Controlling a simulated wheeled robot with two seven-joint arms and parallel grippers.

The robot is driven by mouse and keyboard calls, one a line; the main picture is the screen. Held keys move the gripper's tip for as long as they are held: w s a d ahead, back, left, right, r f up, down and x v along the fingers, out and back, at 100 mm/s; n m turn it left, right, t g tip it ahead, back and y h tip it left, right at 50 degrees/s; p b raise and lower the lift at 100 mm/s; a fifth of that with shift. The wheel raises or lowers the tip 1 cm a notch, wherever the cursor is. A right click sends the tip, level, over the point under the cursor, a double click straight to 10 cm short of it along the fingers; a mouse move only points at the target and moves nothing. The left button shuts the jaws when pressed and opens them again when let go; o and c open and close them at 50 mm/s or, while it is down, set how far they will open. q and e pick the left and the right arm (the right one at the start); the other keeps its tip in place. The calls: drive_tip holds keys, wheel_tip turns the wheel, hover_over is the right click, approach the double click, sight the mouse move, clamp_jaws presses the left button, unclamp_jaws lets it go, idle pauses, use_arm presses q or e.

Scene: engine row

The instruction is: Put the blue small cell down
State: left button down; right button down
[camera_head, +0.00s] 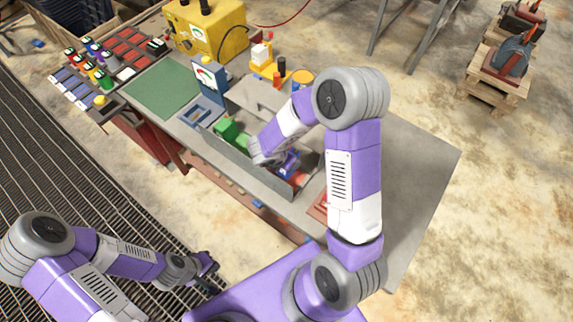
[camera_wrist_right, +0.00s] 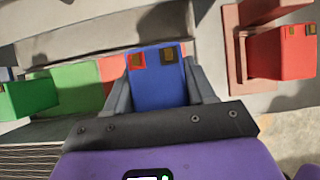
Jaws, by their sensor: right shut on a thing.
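The blue small cell (camera_wrist_right: 158,85) is a blue block with a red and a dark terminal patch on its top edge. In the right wrist view it sits between the two fingers of my right gripper (camera_wrist_right: 160,92), which is shut on it. In the head view my right gripper (camera_head: 287,163) is over the workbench, by the tray with green blocks; the cell is mostly hidden there by the arm. My left gripper (camera_head: 207,264) is low at the left of the bench, over the dark grating, away from the cell; its finger opening is too small to judge.
Green blocks (camera_wrist_right: 70,90) lie left of the held cell. A red cell (camera_wrist_right: 282,52) stands in a reddish holder at right. In the head view, a yellow machine (camera_head: 207,30), a gauge stand (camera_head: 210,80) and a green mat (camera_head: 160,92) lie further back. The bench's right side is clear.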

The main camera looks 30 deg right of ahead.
wheel_tip(320, 180, down, 3)
drive_tip(key=shift+s, duration=0.1)
drive_tip(key=shift+f, duration=0.4)
drive_tip(key=shift+b, duration=0.3)
drive_tip(key=shift+f+b, duration=0.4)
drive_tip(key=shift+b, duration=0.15)
drive_tip(key=shift+f, duration=0.2)
drive_tip(key=shift+c, duration=1.9)
unclamp_jaws()
